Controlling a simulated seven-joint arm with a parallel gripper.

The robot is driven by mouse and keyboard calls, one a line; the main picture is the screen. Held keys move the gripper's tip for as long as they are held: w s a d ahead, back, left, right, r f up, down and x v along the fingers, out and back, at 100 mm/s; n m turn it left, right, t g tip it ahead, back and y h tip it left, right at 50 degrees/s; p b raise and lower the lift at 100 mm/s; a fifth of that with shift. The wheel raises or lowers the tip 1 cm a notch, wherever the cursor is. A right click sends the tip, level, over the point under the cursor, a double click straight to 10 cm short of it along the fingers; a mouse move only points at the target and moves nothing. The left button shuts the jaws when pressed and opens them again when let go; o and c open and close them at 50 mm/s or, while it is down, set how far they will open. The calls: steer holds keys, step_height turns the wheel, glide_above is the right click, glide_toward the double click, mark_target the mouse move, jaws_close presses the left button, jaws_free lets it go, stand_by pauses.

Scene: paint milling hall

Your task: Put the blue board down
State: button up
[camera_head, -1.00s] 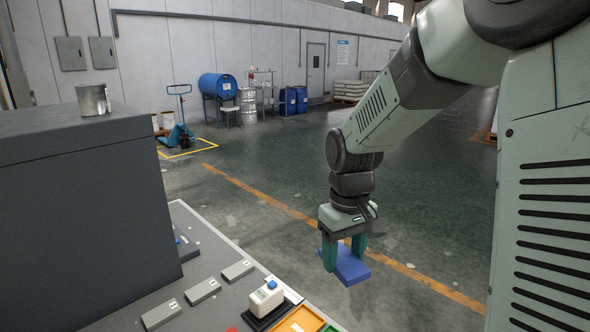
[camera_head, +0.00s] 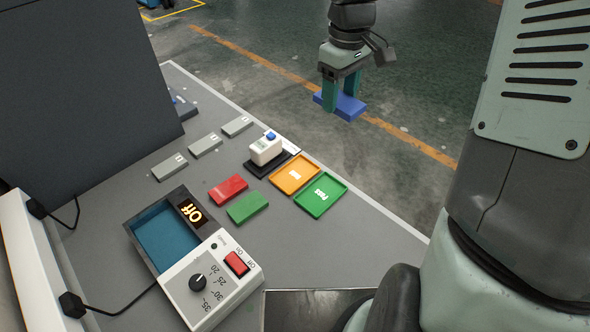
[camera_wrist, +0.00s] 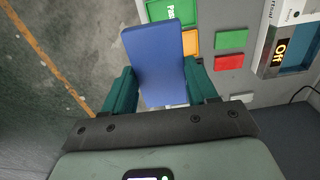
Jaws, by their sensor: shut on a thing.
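The blue board (camera_head: 349,106) is a flat rectangular slab. My gripper (camera_head: 342,92) is shut on it with its teal fingers and holds it in the air, off the far right edge of the grey bench in the head view. In the wrist view the blue board (camera_wrist: 158,62) sits between the two fingers of my gripper (camera_wrist: 162,90), with bench items behind it. The grey bench top (camera_head: 330,222) carries a red board (camera_head: 228,187) and a green board (camera_head: 247,207) lying flat, apart from my gripper.
An orange tray (camera_head: 295,174) and a green tray (camera_head: 321,195) lie near the bench edge. A white device with a blue button (camera_head: 266,149) stands beside them. A bath unit reading "Off" (camera_head: 168,237) has a control box (camera_head: 212,280). Grey blocks (camera_head: 204,146) lie behind. Bare bench lies right of the control box.

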steer(key=w+a+f+n, duration=0.3)
steer(key=a+f+n, duration=0.2)
steer(key=f+n, duration=0.45)
steer(key=n, duration=0.9)
glide_above(295, 175)
step_height(295, 175, down, 12)
steer(key=shift+f, duration=0.15)
steer(key=shift+w+f, duration=0.1)
steer(key=shift+f, duration=1.95)
steer(key=shift+f, duration=0.6)
steer(key=o, duration=1.1)
steer(key=shift+o, duration=0.2)
step_height(295, 175, up, 13)
steer(key=shift+r, duration=0.15)
